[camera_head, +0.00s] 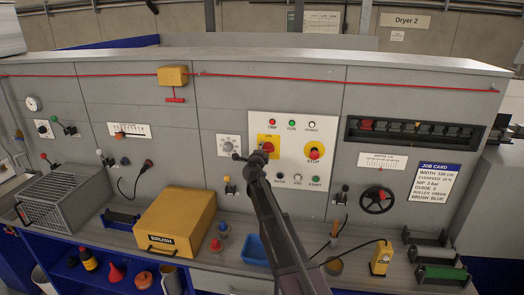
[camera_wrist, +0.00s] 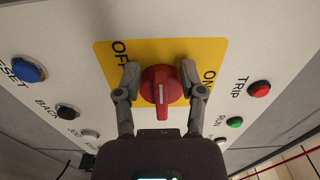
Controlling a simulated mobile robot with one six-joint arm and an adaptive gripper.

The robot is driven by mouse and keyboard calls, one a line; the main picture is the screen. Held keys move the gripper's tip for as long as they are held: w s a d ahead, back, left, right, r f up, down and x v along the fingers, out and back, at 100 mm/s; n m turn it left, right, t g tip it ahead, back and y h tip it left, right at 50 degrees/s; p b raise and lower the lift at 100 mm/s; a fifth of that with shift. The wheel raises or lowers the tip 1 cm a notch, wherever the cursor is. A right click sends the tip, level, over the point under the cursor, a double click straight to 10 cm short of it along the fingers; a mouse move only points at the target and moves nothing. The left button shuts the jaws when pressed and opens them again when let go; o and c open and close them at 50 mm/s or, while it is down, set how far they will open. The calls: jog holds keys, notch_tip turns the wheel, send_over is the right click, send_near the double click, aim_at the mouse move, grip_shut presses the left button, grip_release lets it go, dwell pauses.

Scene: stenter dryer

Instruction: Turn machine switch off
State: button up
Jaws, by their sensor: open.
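The machine switch is a red rotary knob (camera_wrist: 161,90) with a white line, on a yellow plate (camera_wrist: 181,47) marked OFF and ON. The wrist view shows its line upright in the picture; I cannot tell which label it points to. My gripper (camera_wrist: 160,78) is open, one finger on each side of the knob, with small gaps showing. In the head view, the knob (camera_head: 268,147) is partly covered by my gripper (camera_head: 255,157), which reaches up to the yellow plate (camera_head: 274,138) from below.
Trip (camera_wrist: 258,89), run (camera_wrist: 235,122) and reset (camera_wrist: 29,69) buttons surround the plate. A red stop knob (camera_head: 314,152) on yellow is to the right. A red cord (camera_head: 120,74) runs above. Below, a yellow brush box (camera_head: 176,222) and blue tray (camera_head: 254,250) sit on the ledge.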

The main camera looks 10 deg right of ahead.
jog(key=shift+s, duration=0.1)
jog(key=v, duration=1.1)
jog(key=shift+s, duration=0.35)
jog(key=shift+a+r, duration=0.1)
jog(key=shift+a, duration=0.05)
jog(key=s+a+f+n+g+y+b, duration=0.15)
jog(key=s+a+f+n+y, duration=0.35)
jog(key=n+y, duration=0.65)
jog(key=s+a+f+n+g+b, duration=0.1)
jog(key=s+f+n+g, duration=0.5)
jog(key=s+f+n, duration=0.3)
jog(key=s+d+f+g+h+b, duration=0.1)
jog(key=s+d+f+g+h, duration=0.2)
jog(key=s, duration=0.7)
jog(key=s+d+f+g+h+b, duration=0.1)
jog(key=s+d+f+g+h, duration=0.2)
jog(key=s+d+f+g, duration=0.3)
jog(key=s+d+n, duration=0.1)
jog(key=s+d, duration=0.2)
jog(key=s, duration=0.2)
jog(key=shift+s+g, duration=0.2)
jog(key=shift+g, duration=0.15)
